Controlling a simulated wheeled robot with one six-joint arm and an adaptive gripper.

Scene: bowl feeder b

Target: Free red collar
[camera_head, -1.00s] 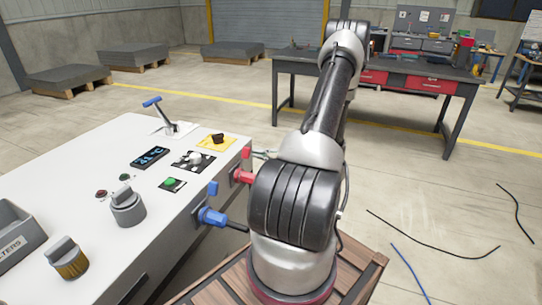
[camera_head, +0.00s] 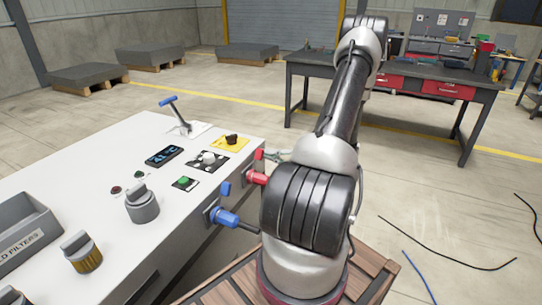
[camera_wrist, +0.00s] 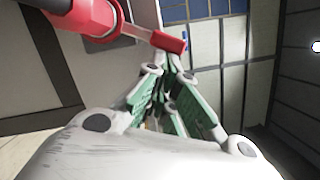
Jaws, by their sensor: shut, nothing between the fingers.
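The red collar (camera_head: 258,177) sits on a red fitting on the right side of the white console. In the wrist view the red body (camera_wrist: 85,15) is at the upper left, with a thin metal stem running to a red handle tab (camera_wrist: 169,42). My gripper (camera_wrist: 172,60) has green-lined fingers drawn together at the tips, with nothing between them. The tips are right beside the red tab; whether they touch it I cannot tell. In the head view my gripper (camera_head: 273,155) shows only as a small part behind my arm.
A blue fitting (camera_head: 225,217) with a blue handle stands nearer on the same console side. The console top (camera_head: 110,165) carries a blue-handled lever (camera_head: 176,112), buttons and knobs. A grey filter bin (camera_head: 25,235) is at left. Cables (camera_head: 440,250) lie on the floor at right.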

